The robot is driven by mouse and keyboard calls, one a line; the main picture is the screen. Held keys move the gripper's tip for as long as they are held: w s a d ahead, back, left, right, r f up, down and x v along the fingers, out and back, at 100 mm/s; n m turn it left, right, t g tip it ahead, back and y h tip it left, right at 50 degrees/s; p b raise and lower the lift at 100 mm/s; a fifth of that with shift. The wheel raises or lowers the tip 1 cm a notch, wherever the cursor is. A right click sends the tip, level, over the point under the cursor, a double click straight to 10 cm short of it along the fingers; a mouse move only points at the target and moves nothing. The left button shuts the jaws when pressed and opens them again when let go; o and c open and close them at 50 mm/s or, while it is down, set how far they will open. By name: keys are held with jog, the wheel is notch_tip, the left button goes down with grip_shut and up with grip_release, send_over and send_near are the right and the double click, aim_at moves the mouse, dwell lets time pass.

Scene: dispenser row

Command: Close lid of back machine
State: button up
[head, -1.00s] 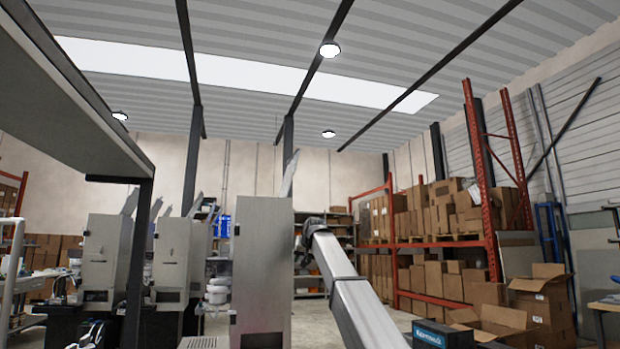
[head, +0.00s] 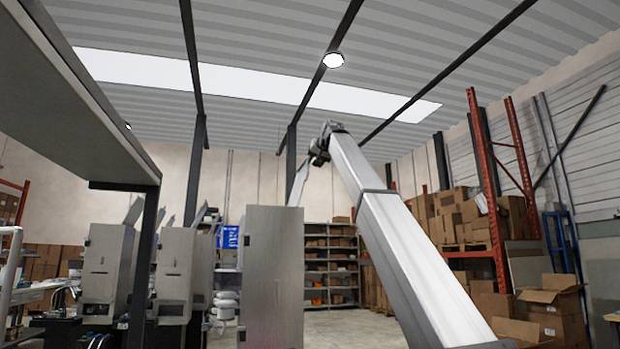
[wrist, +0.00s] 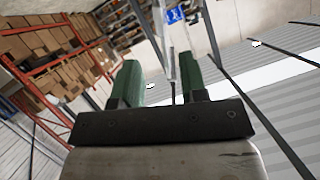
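Several tall grey dispenser machines stand in a row; I cannot tell which is the one called back. The nearest machine (head: 275,275) is in the middle of the head view, and its raised lid (head: 298,183) tilts up behind its top. The two farther machines (head: 172,265) (head: 102,262) at left also have raised lids (head: 168,220) (head: 133,211). My gripper (wrist: 160,75) has its green fingers apart and looks empty. A pale panel (wrist: 168,40), probably a lid, shows beyond the finger gap. In the head view my gripper end is beside the nearest raised lid; contact is unclear.
A grey overhead shelf (head: 75,115) with a dark post (head: 143,260) is at left. Red racks (head: 495,190) and cardboard boxes (head: 550,305) stand at right. Shelving (head: 330,262) is at the back. Floor shows clear between the nearest machine and the boxes.

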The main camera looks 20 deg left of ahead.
aim_at(308, 174)
jog(key=x, duration=1)
jog(key=shift+w, duration=0.15)
grip_shut()
